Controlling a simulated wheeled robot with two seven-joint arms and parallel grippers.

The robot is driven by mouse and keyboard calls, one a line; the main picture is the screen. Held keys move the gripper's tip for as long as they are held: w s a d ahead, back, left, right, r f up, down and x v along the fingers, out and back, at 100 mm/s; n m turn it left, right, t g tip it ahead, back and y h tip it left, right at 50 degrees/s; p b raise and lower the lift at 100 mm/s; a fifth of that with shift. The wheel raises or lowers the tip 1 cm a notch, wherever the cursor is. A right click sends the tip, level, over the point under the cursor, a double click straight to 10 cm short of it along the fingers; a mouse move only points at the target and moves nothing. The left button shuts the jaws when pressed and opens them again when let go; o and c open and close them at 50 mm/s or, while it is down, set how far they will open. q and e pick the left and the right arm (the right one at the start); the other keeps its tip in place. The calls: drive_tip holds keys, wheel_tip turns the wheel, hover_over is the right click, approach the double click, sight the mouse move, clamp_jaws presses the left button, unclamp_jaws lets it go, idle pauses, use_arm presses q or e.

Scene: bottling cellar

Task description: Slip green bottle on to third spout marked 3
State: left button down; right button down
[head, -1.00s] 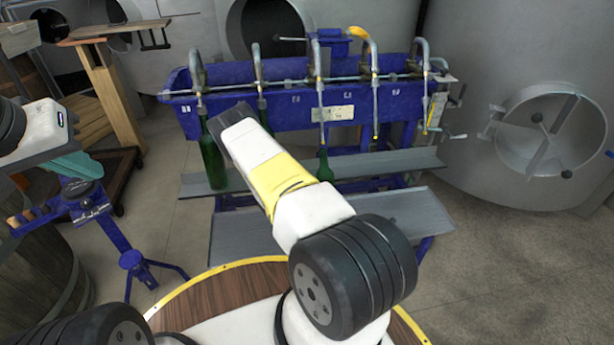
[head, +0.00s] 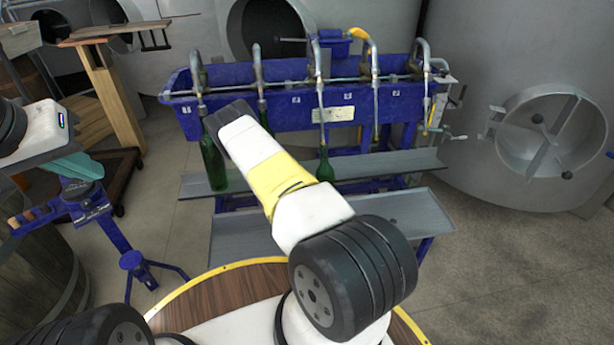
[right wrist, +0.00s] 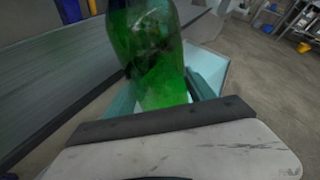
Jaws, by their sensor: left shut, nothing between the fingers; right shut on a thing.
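The green bottle (head: 325,168) is upright below the third spout (head: 320,100) on the blue filler, its lower part hidden behind my right arm. The spout's thin tube meets the bottle mouth in the head view; I cannot tell whether the tube is inside the neck. In the right wrist view my right gripper (right wrist: 155,95) is shut on the green bottle (right wrist: 150,50), with teal fingers on both sides. That gripper is hidden in the head view. My left gripper (head: 82,168) is shut and empty at the far left, away from the filler.
Another green bottle (head: 212,163) hangs at the first spout (head: 197,75), and one (head: 263,115) at the second, partly hidden by my arm. The fourth and fifth spouts are bare. Grey shelves (head: 400,162) run below. A blue stand (head: 105,225) is at left.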

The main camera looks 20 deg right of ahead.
sight(321, 146)
drive_tip(key=shift+w+d+r, duration=0.3)
drive_tip(key=shift+w+r, duration=0.9)
drive_tip(key=shift+r, duration=1.5)
drive_tip(key=shift+w+d+r, duration=0.3)
drive_tip(key=shift+w+r, duration=0.95)
drive_tip(key=shift+r, duration=1.5)
drive_tip(key=shift+w+d+r, duration=0.3)
drive_tip(key=shift+w+r, duration=0.9)
drive_tip(key=shift+r, duration=1.5)
drive_tip(key=shift+w+d+f+m+t+h, duration=0.15)
drive_tip(key=shift+w+f+m, duration=0.1)
drive_tip(key=shift+w+f, duration=0.3)
drive_tip(key=shift+w+d+f+m+t+h, duration=0.15)
drive_tip(key=shift+w+f+m, duration=0.2)
drive_tip(key=shift+w, duration=0.3)
drive_tip(key=shift+w+d+f+m+t+h, duration=0.25)
drive_tip(key=shift+w+f, duration=0.25)
drive_tip(key=shift+w, duration=0.35)
drive_tip(key=shift+w+d+f+m+t+h, duration=0.2)
drive_tip(key=shift+w+f, duration=0.25)
drive_tip(key=shift+w, duration=0.35)
drive_tip(key=shift+s+a+f, duration=0.1)
drive_tip(key=shift+f, duration=0.9)
drive_tip(key=shift+c, duration=1.3)
unclamp_jaws()
drive_tip(key=shift+s+a+f, duration=0.1)
drive_tip(key=shift+a, duration=0.05)
